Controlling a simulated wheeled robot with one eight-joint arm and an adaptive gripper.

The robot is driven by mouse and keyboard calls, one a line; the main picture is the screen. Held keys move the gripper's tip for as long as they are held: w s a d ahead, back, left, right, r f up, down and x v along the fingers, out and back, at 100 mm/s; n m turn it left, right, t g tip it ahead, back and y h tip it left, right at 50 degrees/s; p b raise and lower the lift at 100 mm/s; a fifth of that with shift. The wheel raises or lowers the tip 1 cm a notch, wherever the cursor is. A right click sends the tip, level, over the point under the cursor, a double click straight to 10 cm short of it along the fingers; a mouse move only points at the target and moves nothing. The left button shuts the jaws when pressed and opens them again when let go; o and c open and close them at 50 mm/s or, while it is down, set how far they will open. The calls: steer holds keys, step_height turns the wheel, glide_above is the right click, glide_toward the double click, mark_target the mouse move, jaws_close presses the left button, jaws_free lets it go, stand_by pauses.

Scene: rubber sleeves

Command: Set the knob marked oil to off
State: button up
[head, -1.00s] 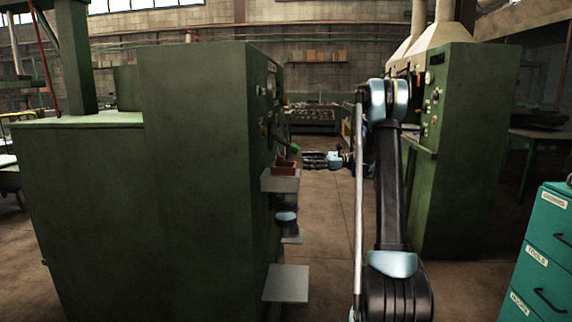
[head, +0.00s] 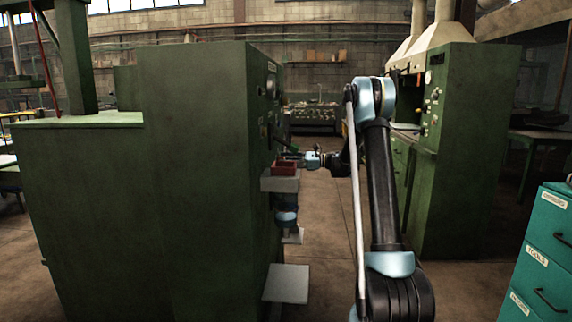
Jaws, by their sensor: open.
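A tall green machine (head: 205,160) stands at the left, and its control face on the right side is seen almost edge-on. Dials and small controls (head: 270,88) show on that face, too small and oblique to read. I cannot tell which one is the knob marked oil or how it is set. My gripper (head: 288,158) is open, close to the machine's face, above a small shelf and beside a dark lever (head: 287,145). Its fingertips are partly lost against the machine, so contact cannot be told.
A red box (head: 285,168) sits on the grey shelf (head: 280,184) just below my gripper. A lower plate (head: 287,284) juts out near the floor. Another green machine (head: 470,150) stands at the right, with teal drawers (head: 545,255) nearer.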

steer(key=c, duration=1.1)
steer(key=shift+n, duration=0.3)
steer(key=shift+s+n+t+h, duration=0.15)
steer(key=shift+n+t, duration=0.15)
steer(key=shift+n, duration=2.75)
steer(key=shift+s+n+t+h, duration=0.1)
steer(key=shift+n+t+h, duration=0.15)
steer(key=shift+n, duration=2.75)
steer(key=shift+s+n+t+h, duration=0.1)
steer(key=shift+n+t, duration=0.25)
steer(key=shift+n, duration=2.7)
steer(key=shift+f, duration=0.1)
